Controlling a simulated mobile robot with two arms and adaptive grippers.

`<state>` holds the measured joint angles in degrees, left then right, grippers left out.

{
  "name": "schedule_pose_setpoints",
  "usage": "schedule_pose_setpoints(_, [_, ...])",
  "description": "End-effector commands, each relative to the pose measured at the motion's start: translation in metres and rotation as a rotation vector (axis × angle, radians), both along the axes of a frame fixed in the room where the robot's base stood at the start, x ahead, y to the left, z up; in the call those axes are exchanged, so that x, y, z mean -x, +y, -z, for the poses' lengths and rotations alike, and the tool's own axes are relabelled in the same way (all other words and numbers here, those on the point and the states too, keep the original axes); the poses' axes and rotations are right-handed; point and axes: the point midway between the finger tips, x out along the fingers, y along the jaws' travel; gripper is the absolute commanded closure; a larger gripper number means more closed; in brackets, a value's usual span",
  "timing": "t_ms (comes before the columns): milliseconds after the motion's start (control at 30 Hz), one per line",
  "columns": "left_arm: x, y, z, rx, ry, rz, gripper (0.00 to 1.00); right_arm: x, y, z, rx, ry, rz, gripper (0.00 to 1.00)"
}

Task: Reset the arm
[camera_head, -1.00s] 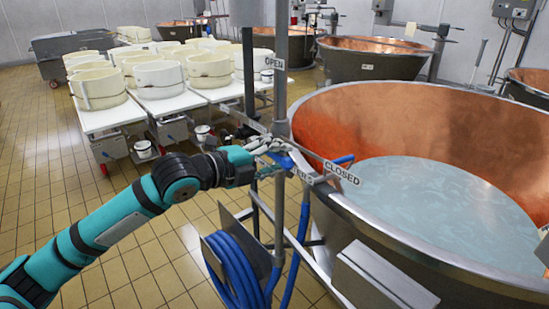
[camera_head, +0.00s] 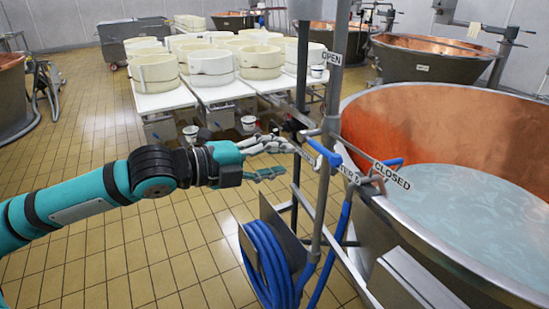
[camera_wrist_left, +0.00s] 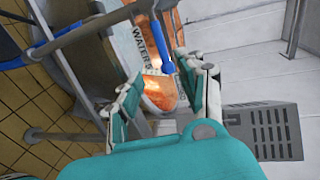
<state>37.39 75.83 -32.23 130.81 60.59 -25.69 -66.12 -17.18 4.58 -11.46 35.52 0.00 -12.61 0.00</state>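My left gripper (camera_head: 290,162) reaches in from the left in the head view, with its fingers apart and nothing visible between them. It is just left of the upright metal pipe (camera_head: 325,185) and the blue valve lever (camera_head: 324,152). In the left wrist view the open fingers (camera_wrist_left: 162,78) frame a blue lever (camera_wrist_left: 160,48), which appears beyond them. A sign reading "WATER" (camera_wrist_left: 139,40) shows behind it. A "CLOSED" label (camera_head: 391,175) is on the rail. My right gripper is not in view.
A large copper vat (camera_head: 440,125) with pale liquid stands at the right. A coiled blue hose (camera_head: 268,262) hangs below the pipe. White tables (camera_head: 165,101) with cream moulds (camera_head: 211,64) stand behind. The tiled floor at left is open.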

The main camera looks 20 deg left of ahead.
Motion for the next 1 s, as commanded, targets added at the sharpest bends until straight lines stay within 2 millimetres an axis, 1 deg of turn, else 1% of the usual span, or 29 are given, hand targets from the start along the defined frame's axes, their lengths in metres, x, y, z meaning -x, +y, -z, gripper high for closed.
schedule_pose_setpoints(600, [0.001,0.001,0.0,0.0,0.0,-0.001,0.61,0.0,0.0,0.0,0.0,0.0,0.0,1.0])
schedule_pose_setpoints(667, [-0.003,0.003,0.002,0.01,0.005,-0.009,0.61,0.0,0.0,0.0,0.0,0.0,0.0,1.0])
schedule_pose_setpoints(733, [-0.016,0.01,0.008,0.043,0.023,-0.038,0.61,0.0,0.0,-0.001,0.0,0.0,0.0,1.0])
schedule_pose_setpoints(767, [-0.024,0.015,0.014,0.068,0.036,-0.059,0.61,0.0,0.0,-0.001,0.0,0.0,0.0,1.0])
schedule_pose_setpoints(800, [-0.038,0.024,0.023,0.108,0.058,-0.094,0.61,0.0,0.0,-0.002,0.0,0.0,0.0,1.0])
schedule_pose_setpoints(867, [-0.063,0.041,0.047,0.179,0.105,-0.163,0.61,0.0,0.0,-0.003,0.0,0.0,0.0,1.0])
schedule_pose_setpoints(900, [-0.079,0.055,0.067,0.23,0.141,-0.217,0.61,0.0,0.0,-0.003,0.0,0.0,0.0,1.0])
schedule_pose_setpoints(967, [-0.099,0.074,0.103,0.306,0.201,-0.301,0.61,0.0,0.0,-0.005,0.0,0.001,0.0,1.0])
schedule_pose_setpoints(1000, [-0.109,0.088,0.13,0.352,0.24,-0.357,0.61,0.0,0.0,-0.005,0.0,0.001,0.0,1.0])
